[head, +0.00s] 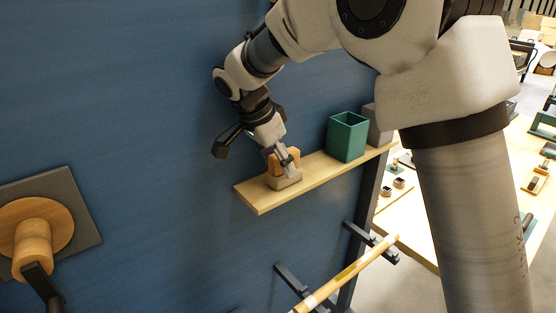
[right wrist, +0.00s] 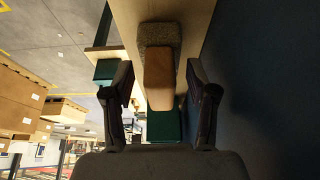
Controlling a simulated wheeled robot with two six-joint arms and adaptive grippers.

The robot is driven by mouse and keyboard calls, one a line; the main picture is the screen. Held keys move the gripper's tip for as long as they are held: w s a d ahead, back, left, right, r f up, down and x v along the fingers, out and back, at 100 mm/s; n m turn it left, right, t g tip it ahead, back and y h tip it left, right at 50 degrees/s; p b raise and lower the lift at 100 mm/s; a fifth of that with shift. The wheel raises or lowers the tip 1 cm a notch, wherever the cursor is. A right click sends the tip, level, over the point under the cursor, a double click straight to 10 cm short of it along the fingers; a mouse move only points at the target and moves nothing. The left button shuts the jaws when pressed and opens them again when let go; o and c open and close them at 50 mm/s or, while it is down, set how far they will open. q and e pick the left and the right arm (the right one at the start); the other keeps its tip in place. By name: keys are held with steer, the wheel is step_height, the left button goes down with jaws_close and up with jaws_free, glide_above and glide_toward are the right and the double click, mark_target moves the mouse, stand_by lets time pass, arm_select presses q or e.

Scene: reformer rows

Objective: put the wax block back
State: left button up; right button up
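An orange-tan block (head: 293,154) stands on a grey-beige base (head: 285,181) on a wooden wall shelf. I cannot tell whether the wax block is the orange-tan part, the base or both together. My right gripper (head: 284,160) is at this piece, partly covering it. In the right wrist view the orange-tan block (right wrist: 160,78) and its speckled grey base (right wrist: 159,34) lie between and beyond the open fingers (right wrist: 160,105), with a gap on each side. My left gripper is not in view.
The wooden shelf (head: 247,197) runs along a blue wall (head: 130,90). A green box (head: 347,138) and a grey box (head: 377,128) stand farther along it. A wooden bar (head: 345,275) on dark brackets is below. A round wooden piece on a grey plate (head: 80,198) is at left.

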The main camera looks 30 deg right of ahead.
steer(key=shift+r, duration=0.1)
steer(key=v, duration=1.1)
steer(key=shift+a+r, duration=0.2)
steer(key=shift+r, duration=0.15)
steer(key=shift+f, duration=0.1)
